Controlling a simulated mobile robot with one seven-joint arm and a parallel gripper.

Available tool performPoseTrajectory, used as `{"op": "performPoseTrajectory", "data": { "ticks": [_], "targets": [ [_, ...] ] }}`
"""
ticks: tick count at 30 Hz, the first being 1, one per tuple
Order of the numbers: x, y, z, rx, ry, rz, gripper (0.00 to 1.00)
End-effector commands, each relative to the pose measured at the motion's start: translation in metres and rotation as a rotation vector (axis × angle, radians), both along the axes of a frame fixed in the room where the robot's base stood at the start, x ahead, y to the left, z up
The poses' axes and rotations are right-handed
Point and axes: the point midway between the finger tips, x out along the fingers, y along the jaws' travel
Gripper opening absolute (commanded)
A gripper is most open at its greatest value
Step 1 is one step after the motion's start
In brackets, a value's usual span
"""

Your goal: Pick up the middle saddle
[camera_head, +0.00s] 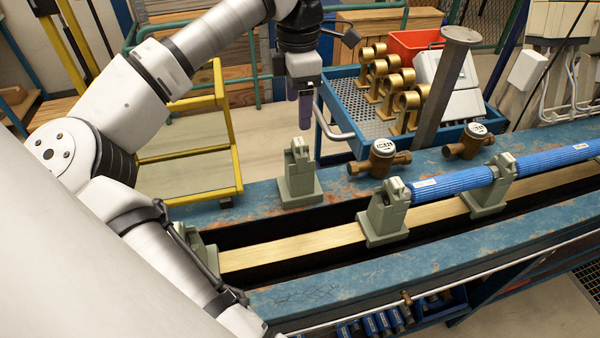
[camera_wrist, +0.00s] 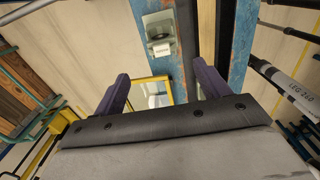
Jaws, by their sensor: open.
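A grey-green saddle (camera_head: 300,178) stands alone on the blue back rail of the bench, and a saddle also shows near the top of the wrist view (camera_wrist: 160,38). A second saddle (camera_head: 383,218) stands over the channel at the left end of a blue cylinder. A third saddle (camera_head: 488,190) is further right along the cylinders. Another saddle (camera_head: 203,255) at the left is partly hidden by my arm. My gripper (camera_head: 304,108) points down above and behind the lone saddle, clear of it. In the wrist view its purple fingers (camera_wrist: 162,88) are apart and empty.
The blue bench (camera_head: 350,270) has a long channel with a wooden strip (camera_head: 330,237). Two brass meters (camera_head: 383,160) stand on the back rail near a metal post (camera_head: 445,90). A blue cart (camera_head: 340,98) with brass fittings and a red bin (camera_head: 410,42) is behind.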

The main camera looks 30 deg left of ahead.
Motion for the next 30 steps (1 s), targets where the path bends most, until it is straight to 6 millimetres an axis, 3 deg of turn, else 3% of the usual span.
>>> {"op": "performPoseTrajectory", "data": {
  "ticks": [1, 9, 17, 24, 30],
  "targets": [
    [0.000, 0.000, -0.015, -0.001, 0.001, 0.000, 0.75],
    [0.000, -0.001, -0.065, -0.002, -0.001, -0.001, 0.75],
    [-0.001, -0.001, -0.082, -0.002, -0.001, -0.001, 0.75],
    [-0.002, -0.004, -0.119, -0.002, -0.001, -0.001, 0.75],
    [-0.002, -0.004, -0.123, -0.002, -0.002, -0.001, 0.75]
  ]
}}
